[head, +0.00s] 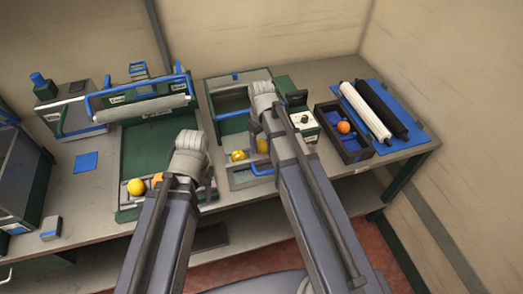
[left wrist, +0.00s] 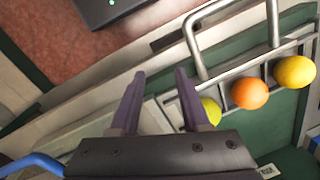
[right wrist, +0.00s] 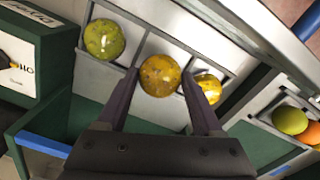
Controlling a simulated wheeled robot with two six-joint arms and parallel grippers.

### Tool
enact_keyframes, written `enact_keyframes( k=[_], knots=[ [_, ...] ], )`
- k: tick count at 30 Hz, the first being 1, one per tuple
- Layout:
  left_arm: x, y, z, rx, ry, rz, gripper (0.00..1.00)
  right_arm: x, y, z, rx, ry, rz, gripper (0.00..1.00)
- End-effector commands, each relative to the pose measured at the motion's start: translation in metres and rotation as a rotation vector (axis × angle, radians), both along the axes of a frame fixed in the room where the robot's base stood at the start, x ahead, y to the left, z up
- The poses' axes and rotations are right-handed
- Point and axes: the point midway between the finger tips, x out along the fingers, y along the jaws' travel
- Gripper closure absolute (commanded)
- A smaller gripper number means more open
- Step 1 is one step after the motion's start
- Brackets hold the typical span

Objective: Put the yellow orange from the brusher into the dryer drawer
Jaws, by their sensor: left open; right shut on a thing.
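My right gripper (right wrist: 158,80) is shut on a speckled yellow orange (right wrist: 160,75), which it holds over a pale, divided drawer (right wrist: 140,48). A greenish-yellow orange (right wrist: 104,39) sits in one compartment, and another yellow orange (right wrist: 207,88) shows partly behind the right finger. The drawer (head: 238,184) has a blue handle in the head view; my right arm hides part of it. My left gripper (left wrist: 158,88) is open and empty beside a metal rack at the left green machine. The rack holds a yellow-green orange (left wrist: 208,112), an orange one (left wrist: 250,93) and a yellow one (left wrist: 294,72).
The left green machine has a grey roller (head: 145,108) and blue bar. A black tray (head: 356,150) with one orange (head: 344,127) stands right, beside white and black rollers on a blue mat (head: 415,134).

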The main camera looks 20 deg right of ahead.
Motion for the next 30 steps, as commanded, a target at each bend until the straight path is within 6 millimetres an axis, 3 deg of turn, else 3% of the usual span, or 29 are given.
enact_keyframes(
  k=[1,5,18,19,27,30],
  knots=[
    [0.0,0.0,-0.013,0.0,0.0,0.0,0.54,0.0,0.0,-0.013,0.0,0.0,0.0,0.99],
    [0.0,0.0,-0.028,0.0,0.0,0.0,0.54,0.0,0.0,-0.028,0.0,0.0,0.0,0.99],
    [0.0,0.0,-0.032,0.0,0.0,0.0,0.54,0.0,0.0,-0.032,0.0,0.0,0.0,0.99],
    [0.0,0.0,-0.031,0.0,0.0,0.0,0.54,0.0,0.0,-0.031,0.0,0.0,0.0,0.31],
    [0.0,0.0,-0.03,0.0,0.0,0.0,0.54,0.0,0.0,-0.03,0.0,0.0,0.0,0.02],
    [0.0,0.0,-0.03,0.0,0.0,0.0,0.54,0.0,0.0,-0.03,0.0,0.0,0.0,0.02]
  ],
)
